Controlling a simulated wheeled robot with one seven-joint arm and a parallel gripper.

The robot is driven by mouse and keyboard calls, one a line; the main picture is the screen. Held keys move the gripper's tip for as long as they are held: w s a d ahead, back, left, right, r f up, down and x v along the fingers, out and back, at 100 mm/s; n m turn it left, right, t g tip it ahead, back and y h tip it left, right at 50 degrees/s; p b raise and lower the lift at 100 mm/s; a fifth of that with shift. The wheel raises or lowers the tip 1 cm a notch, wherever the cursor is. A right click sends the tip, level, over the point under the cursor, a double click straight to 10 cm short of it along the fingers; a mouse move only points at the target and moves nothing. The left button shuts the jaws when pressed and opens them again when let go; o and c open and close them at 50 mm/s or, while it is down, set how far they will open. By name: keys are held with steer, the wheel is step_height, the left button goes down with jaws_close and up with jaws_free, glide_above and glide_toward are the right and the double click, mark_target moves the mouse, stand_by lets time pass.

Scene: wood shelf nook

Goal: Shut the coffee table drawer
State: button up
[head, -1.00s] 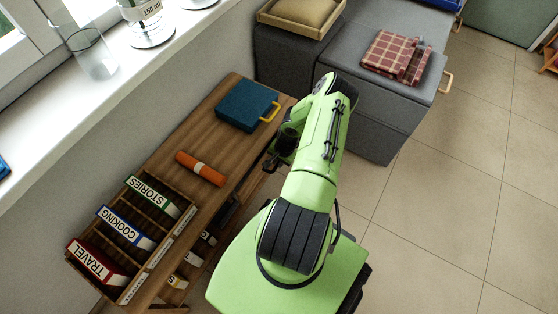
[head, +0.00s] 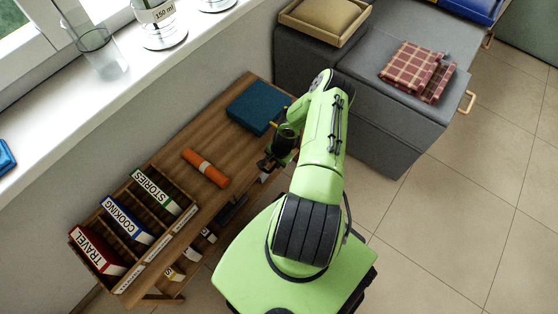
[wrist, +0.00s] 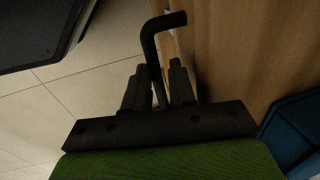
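The wooden coffee table (head: 178,140) stands along the wall, below the window sill. My gripper (head: 268,163) is at its front edge, in front of the blue case. In the wrist view, a bent black bar handle (wrist: 164,24) rises between the two fingers of my gripper (wrist: 158,68). The fingers stand apart with a visible gap beside the bar, so they do not look clamped on it. A narrow pale wooden strip (wrist: 171,45) runs beside the table top, likely the drawer front. My arm hides much of the drawer in the head view, and how far it stands out is unclear.
On the table are a blue case (head: 256,107), an orange roll (head: 206,168) and a wooden rack (head: 160,232) of labelled binders. A grey storage bench (head: 385,130) with a folded checked cloth (head: 412,68) stands at the back right. Tiled floor (head: 460,215) is free on the right.

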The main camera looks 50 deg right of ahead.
steer(key=o, duration=0.3)
steer(key=shift+w, duration=0.1)
steer(key=s+r+p, duration=0.3)
steer(key=r+p, duration=0.3)
steer(key=r, duration=0.9)
steer(key=shift+d+r, duration=0.15)
steer(key=shift+r, duration=0.05)
